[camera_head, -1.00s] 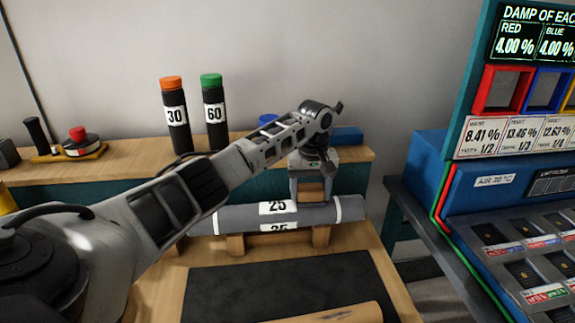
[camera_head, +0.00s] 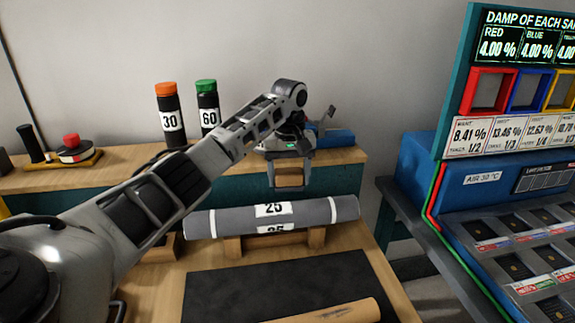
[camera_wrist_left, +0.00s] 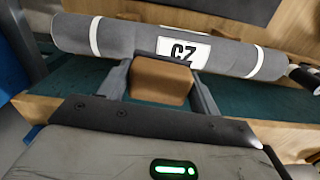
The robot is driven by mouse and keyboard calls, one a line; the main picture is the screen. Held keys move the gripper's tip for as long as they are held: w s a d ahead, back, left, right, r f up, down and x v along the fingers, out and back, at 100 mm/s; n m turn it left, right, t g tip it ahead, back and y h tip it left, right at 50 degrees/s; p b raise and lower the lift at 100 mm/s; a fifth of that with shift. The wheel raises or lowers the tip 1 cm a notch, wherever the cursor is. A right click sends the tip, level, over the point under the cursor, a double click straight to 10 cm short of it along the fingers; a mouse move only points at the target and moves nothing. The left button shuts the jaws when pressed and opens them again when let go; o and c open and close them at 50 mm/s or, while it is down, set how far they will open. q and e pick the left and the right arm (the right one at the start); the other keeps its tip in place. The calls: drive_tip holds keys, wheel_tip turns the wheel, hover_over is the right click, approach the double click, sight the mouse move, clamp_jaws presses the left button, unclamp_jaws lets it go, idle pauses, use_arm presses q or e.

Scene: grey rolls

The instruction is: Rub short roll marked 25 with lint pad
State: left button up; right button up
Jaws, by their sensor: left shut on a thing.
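The short grey roll marked 25 (camera_head: 232,221) lies across wooden rests on the bench, with a white band near each end. In the left wrist view the roll (camera_wrist_left: 125,38) runs across the top, its label upside down. My left gripper (camera_head: 290,184) is shut on a tan-brown block, the lint pad (camera_head: 289,177), which also shows between the fingers in the left wrist view (camera_wrist_left: 161,80). In the head view the gripper and pad are above and behind the roll, apart from it. My right gripper is not in view.
Two dark bottles marked 30 (camera_head: 171,120) and 60 (camera_head: 208,110) stand on the back shelf. A dark mat (camera_head: 240,288) with a tan roll (camera_head: 330,311) lies in front. A blue instrument panel (camera_head: 425,165) stands at the right.

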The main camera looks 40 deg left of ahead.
use_arm(q)
drive_tip(key=shift+r, duration=1.35)
